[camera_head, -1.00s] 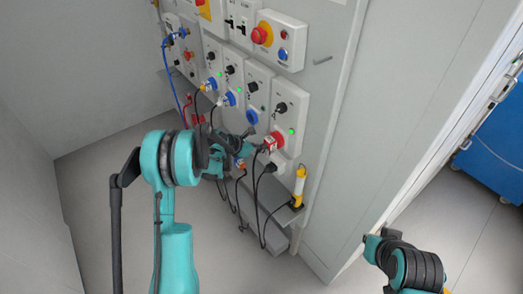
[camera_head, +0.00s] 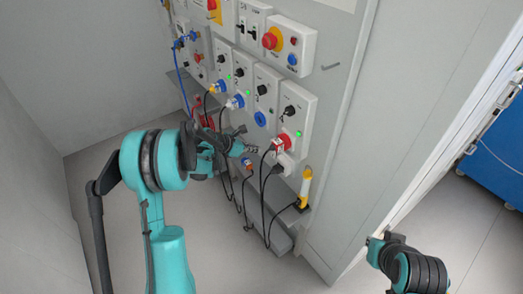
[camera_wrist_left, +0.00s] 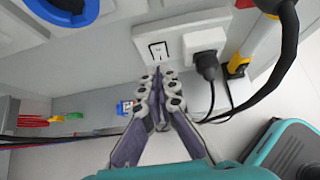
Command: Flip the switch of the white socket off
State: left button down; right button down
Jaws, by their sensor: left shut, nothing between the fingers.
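The white socket sits low on the wall panel. In the left wrist view it is a white plate with a switch (camera_wrist_left: 158,50), a white block beside it holding a black plug (camera_wrist_left: 207,66). In the head view the socket (camera_head: 287,163) is small, just below a red plug, and its switch cannot be made out. My left gripper (camera_head: 251,149) is shut and empty, left of the socket. In the left wrist view its fingertips (camera_wrist_left: 160,72) are together just below the switch in the picture; whether they touch it I cannot tell. My right arm shows at lower right, but no fingers show.
Several grey switch boxes with round sockets (camera_head: 260,119) line the panel above. A red plug (camera_head: 281,144) juts out close to the gripper. Black cables (camera_head: 266,215) hang below. A yellow-handled tool (camera_head: 306,187) stands right of the socket. The floor in front is clear.

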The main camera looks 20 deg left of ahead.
pick_arm(q)
jog(key=shift+s+a+r+p, duration=0.2)
jog(key=shift+s+a+r, duration=0.15)
jog(key=shift+r, duration=0.3)
jog(key=shift+s+a+r+p, duration=0.2)
jog(key=shift+s+r, duration=0.2)
jog(key=shift+r, duration=0.25)
jog(key=shift+s+a+r+p, duration=0.15)
jog(key=shift+s+a+r, duration=0.2)
jog(key=shift+r, duration=0.3)
jog(key=s+d+r+m+g+y, duration=0.1)
jog(key=s+d+r+m+y, duration=0.1)
jog(key=s+d+r+m, duration=0.4)
jog(key=s+d+r+m+y, duration=0.1)
jog(key=s+r+m, duration=0.3)
jog(key=s+m, duration=0.45)
jog(key=s+m+y, duration=0.3)
jog(key=s+m, duration=1.1)
jog(key=s, duration=0.2)
jog(key=shift+s+d+f, duration=0.2)
jog(key=shift+s, duration=0.2)
